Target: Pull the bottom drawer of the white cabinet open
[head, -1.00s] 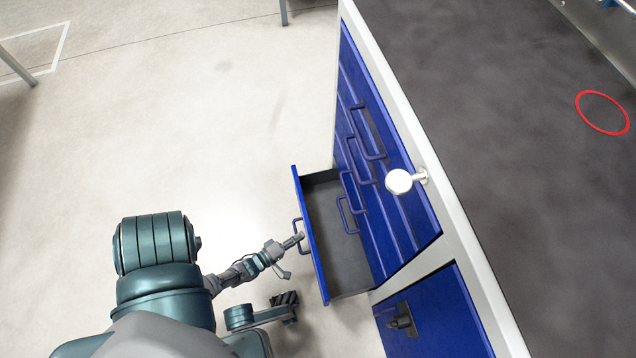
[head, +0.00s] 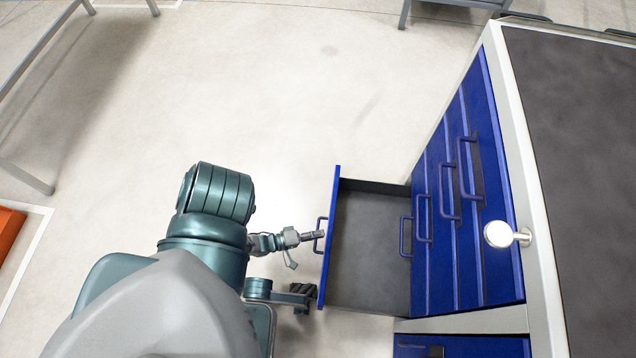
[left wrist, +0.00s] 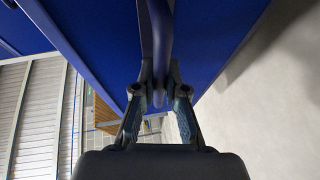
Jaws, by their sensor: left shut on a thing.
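The white cabinet (head: 540,235) stands at the right of the head view, with a stack of blue drawer fronts. Its bottom drawer (head: 375,250) is pulled well out, and its empty grey inside shows. The drawer handle (head: 319,235) is a blue loop on the front. My left gripper (head: 320,235) is at this handle. In the left wrist view the two fingers (left wrist: 158,98) are closed around the handle bar (left wrist: 158,50), against the blue drawer front.
A white round knob (head: 498,234) sticks out from the cabinet's edge. The upper drawers (head: 470,190) are shut. Grey table frames (head: 40,90) stand at the upper left. The pale floor (head: 290,90) beyond the drawer is clear.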

